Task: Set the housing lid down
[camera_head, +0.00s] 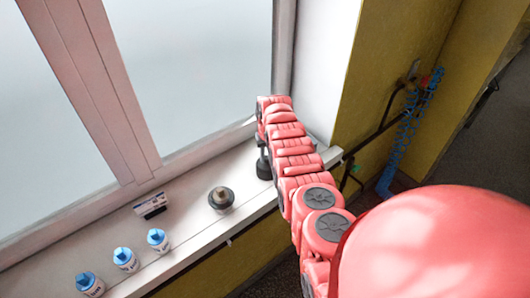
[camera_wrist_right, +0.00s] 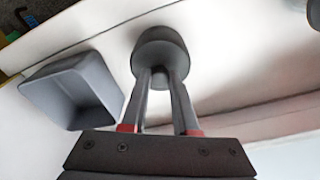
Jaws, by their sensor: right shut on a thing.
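The housing lid (camera_wrist_right: 160,47) is a dark grey round piece in the right wrist view. My right gripper (camera_wrist_right: 161,76) is shut on its narrower part, with the wide round part beyond the fingertips. In the head view my right arm reaches to the white windowsill (camera_head: 190,232), and a small dark part of the gripper and lid (camera_head: 264,168) shows under its far end. The arm hides most of it there. I cannot tell whether the lid touches the sill. My left gripper is not in view.
A grey open bin (camera_wrist_right: 72,90) is beside the lid in the wrist view. On the sill stand a round metallic piece with a dark top (camera_head: 221,198), a small white-and-dark box (camera_head: 150,206) and three blue-capped bottles (camera_head: 125,260). A blue coiled hose (camera_head: 402,135) hangs on the yellow wall.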

